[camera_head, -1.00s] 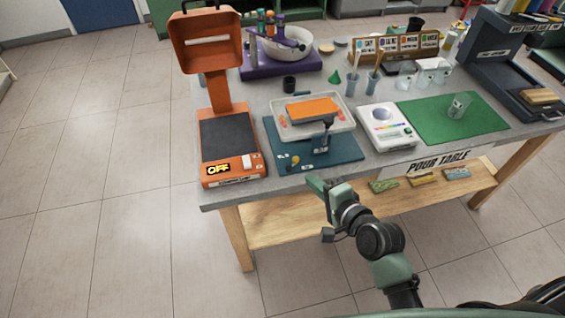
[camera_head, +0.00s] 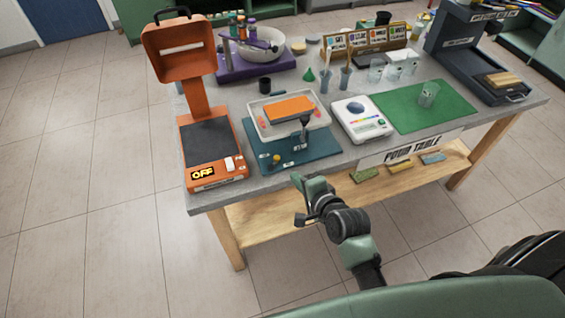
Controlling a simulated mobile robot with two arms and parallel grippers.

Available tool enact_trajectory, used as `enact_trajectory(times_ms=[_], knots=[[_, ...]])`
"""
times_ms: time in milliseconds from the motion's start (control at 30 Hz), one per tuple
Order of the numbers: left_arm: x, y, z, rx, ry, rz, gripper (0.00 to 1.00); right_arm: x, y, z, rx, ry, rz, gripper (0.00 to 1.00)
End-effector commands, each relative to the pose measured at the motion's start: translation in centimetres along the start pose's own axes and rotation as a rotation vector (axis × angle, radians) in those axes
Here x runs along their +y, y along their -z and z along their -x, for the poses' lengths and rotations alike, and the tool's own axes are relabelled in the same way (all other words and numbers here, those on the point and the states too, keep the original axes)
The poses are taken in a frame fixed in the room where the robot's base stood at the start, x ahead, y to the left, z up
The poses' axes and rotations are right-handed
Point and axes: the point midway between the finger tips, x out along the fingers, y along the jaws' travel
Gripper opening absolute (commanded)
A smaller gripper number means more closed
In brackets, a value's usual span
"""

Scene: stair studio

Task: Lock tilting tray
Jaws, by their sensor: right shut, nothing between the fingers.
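The tilting tray (camera_head: 262,133) is a whitish tray on a teal base (camera_head: 310,154) near the front edge of the table. An orange block or panel (camera_head: 290,108) lies in it. A dark lever or post (camera_head: 304,128) stands at its front right. My right gripper (camera_head: 302,198) is in front of the table edge, below and apart from the tray. It is shut and empty. My left gripper is not in view.
An orange device reading OFF (camera_head: 208,142) stands left of the tray. A white scale (camera_head: 361,118) and a green mat (camera_head: 398,110) with a clear cup (camera_head: 428,94) lie to the right. A wooden shelf (camera_head: 290,223) runs under the table. Floor at left is clear.

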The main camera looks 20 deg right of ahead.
Motion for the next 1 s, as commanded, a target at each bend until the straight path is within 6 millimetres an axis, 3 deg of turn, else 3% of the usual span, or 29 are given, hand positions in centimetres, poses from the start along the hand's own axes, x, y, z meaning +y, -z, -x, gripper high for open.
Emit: enact_trajectory(times_ms=[200,433,633,1000], knots=[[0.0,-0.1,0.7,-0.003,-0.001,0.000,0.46,-0.2,0.0,-4.8,-0.002,0.000,0.001,0.00],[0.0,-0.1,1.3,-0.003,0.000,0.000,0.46,-0.9,0.0,-8.3,-0.001,0.001,0.002,0.00],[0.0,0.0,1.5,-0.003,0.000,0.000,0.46,-1.2,0.0,-9.6,-0.001,0.001,0.001,0.00],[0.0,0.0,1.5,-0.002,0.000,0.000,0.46,-1.1,0.0,-9.7,-0.001,0.000,0.001,0.00]])
